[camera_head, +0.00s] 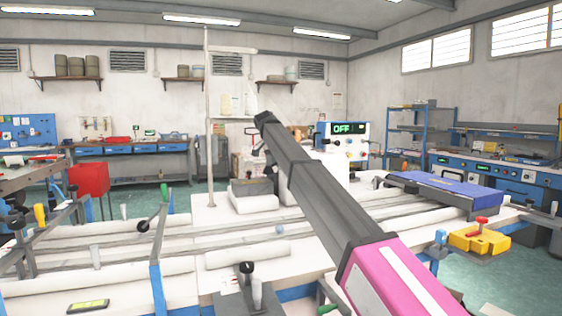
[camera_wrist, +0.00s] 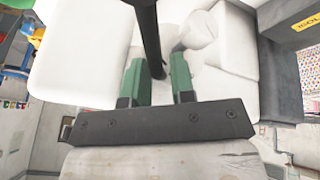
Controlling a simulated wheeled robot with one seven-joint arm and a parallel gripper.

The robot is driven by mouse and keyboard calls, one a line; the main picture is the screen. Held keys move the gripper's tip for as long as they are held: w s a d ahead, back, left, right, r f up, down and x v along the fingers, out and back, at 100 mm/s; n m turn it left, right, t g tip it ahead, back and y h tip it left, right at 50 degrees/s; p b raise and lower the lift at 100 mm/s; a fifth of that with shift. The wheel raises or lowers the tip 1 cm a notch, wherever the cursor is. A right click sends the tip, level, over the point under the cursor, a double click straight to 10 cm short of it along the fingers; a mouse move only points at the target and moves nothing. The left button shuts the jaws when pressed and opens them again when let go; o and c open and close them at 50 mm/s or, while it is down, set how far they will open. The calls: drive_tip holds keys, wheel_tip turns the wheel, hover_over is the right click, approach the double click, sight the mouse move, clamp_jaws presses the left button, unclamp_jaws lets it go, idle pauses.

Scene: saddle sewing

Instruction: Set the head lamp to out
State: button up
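The white sewing machine head (camera_head: 300,178) stands behind the far end of my arm in the head view, largely hidden by it. In the wrist view its white body (camera_wrist: 80,55) fills the upper part. My gripper (camera_wrist: 160,68) has two green fingers set apart, with a dark rod (camera_wrist: 146,30) running down between or just beyond them. I see no clear contact with the rod. A rounded white part (camera_wrist: 195,35) lies right of the rod; I cannot tell whether it is the head lamp. No lit lamp shows. In the head view the fingers are not clear.
A control box (camera_head: 357,132) with a green "OFF" display stands behind the machine. A blue case (camera_head: 445,190) lies on the bench at right, near a yellow clamp block (camera_head: 480,240). A tall thin post (camera_head: 209,130) rises left of the machine. Rails cross the white bench.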

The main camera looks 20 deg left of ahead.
drive_tip(key=v, duration=1)
drive_tip(key=shift+r, duration=0.35)
drive_tip(key=shift+s+f, duration=0.1)
drive_tip(key=shift+s, duration=0.05)
clamp_jaws()
drive_tip(key=s+d+f+n+t+y, duration=0.1)
drive_tip(key=s+d+y, duration=0.3)
drive_tip(key=d, duration=0.2)
drive_tip(key=s+d+f+t+y, duration=0.2)
drive_tip(key=s+d+y, duration=0.15)
drive_tip(key=d, duration=0.25)
drive_tip(key=w+a+f, duration=0.6)
drive_tip(key=a, duration=0.1)
drive_tip(key=shift+w+a+f, duration=0.2)
drive_tip(key=shift+w+f, duration=0.1)
drive_tip(key=shift+f, duration=0.1)
